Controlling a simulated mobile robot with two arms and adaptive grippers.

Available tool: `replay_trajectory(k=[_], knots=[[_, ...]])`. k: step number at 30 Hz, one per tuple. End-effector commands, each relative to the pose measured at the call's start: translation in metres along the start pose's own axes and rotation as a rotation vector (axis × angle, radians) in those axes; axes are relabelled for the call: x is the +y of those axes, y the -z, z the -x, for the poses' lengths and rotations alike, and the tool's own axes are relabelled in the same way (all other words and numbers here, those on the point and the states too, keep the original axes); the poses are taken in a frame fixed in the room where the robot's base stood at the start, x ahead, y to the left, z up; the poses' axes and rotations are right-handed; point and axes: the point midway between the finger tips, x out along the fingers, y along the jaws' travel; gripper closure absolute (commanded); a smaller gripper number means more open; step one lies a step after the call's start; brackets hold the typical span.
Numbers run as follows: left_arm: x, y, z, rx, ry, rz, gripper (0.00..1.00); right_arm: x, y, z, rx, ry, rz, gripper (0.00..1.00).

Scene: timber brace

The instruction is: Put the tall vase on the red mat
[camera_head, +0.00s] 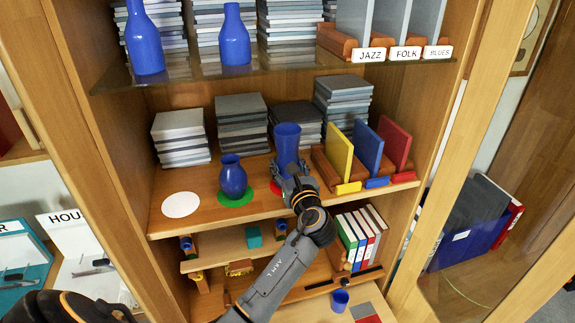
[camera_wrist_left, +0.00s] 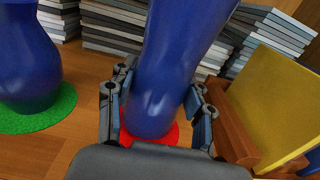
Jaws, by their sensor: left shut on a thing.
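The tall blue vase (camera_head: 287,142) stands on the middle shelf. My left gripper (camera_head: 294,180) is shut on its lower part, with one finger on each side of it in the left wrist view (camera_wrist_left: 157,100). The vase's base is over the red mat (camera_wrist_left: 168,137), whose edge also shows in the head view (camera_head: 276,188). I cannot tell whether the base touches the mat. My right gripper is not in view.
A rounder blue vase (camera_head: 232,178) stands on a green mat (camera_head: 236,200) to the left. A white mat (camera_head: 181,204) lies empty farther left. Stacks of books (camera_head: 242,124) stand behind. A wooden rack with a yellow panel (camera_head: 339,151) stands close on the right.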

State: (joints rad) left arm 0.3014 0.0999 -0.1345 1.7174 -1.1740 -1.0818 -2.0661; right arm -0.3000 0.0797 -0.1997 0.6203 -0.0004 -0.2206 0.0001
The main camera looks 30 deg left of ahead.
Motion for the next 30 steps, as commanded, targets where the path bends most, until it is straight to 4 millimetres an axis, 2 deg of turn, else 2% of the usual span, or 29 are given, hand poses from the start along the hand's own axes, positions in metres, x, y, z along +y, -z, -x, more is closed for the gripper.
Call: replay_trajectory(k=[13, 14, 17, 28, 30], knots=[[-0.0002, 0.0089, 0.0002, -0.004, 0.0, 0.001, 0.93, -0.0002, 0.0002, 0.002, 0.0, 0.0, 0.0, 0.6], [-0.0002, 0.0103, 0.0004, -0.002, 0.0, 0.001, 0.47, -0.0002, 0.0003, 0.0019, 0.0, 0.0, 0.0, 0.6], [-0.0001, 0.0098, 0.0004, -0.002, 0.0, 0.001, 0.26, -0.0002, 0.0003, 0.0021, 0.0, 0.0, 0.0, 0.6], [-0.0001, 0.0069, 0.0004, -0.002, 0.0, 0.002, 0.26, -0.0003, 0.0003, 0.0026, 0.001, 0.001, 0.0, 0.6], [-0.0007, 0.0083, 0.0056, -0.001, 0.001, 0.002, 0.26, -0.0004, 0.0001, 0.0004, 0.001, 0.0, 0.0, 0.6]])
